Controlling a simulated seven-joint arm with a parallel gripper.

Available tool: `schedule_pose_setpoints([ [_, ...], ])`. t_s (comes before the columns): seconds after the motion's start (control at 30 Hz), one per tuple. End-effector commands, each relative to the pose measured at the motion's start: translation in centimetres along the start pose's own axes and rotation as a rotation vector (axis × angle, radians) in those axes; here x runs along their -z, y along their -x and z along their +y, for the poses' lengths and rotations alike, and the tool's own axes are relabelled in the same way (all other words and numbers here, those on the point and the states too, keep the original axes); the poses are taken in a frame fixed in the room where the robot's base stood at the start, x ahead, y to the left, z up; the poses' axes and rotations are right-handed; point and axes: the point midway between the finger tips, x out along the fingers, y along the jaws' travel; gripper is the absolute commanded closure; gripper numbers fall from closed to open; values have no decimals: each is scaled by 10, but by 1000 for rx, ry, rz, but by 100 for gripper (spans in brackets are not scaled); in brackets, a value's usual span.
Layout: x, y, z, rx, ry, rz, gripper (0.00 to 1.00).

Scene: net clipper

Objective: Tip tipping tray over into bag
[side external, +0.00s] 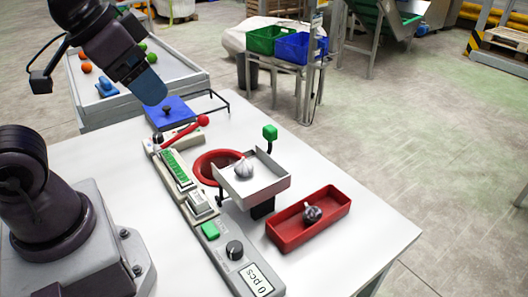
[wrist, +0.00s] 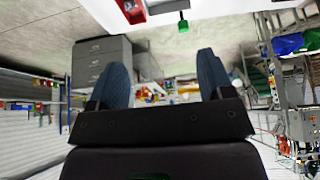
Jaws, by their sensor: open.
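The tipping tray (side external: 268,193) is a shallow pale tray on a dark support, level on the white table. A whitish bulb, like garlic (side external: 243,168), lies in it. A green knob (side external: 270,132) on a dark stem rises at its far side; a green knob also shows in the wrist view (wrist: 183,26). A red ring (side external: 207,160) stands left of the tray, partly hidden by it. I cannot make out a bag; the ring may be its mouth. My gripper (side external: 150,87) is high at upper left, apart from the tray. Its blue fingers (wrist: 162,68) are spread and empty.
A red bin (side external: 290,236) with a bulb (side external: 312,214) stands right of the tray. A red lever (side external: 190,129), a long grey control strip (side external: 228,254) and a blue block with a black knob (side external: 178,112) occupy the left side. The table's front right is clear.

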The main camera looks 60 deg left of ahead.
Motion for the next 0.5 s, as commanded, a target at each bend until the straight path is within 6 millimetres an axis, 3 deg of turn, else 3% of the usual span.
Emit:
schedule_pose_setpoints([
  [0.03, 0, 0, 1, -2, -3, 0, 38],
  [0.3, 6, -26, 10, -21, -49, -134, 100],
  [0.5, 39, -55, 21, -10, -110, -258, 100],
])
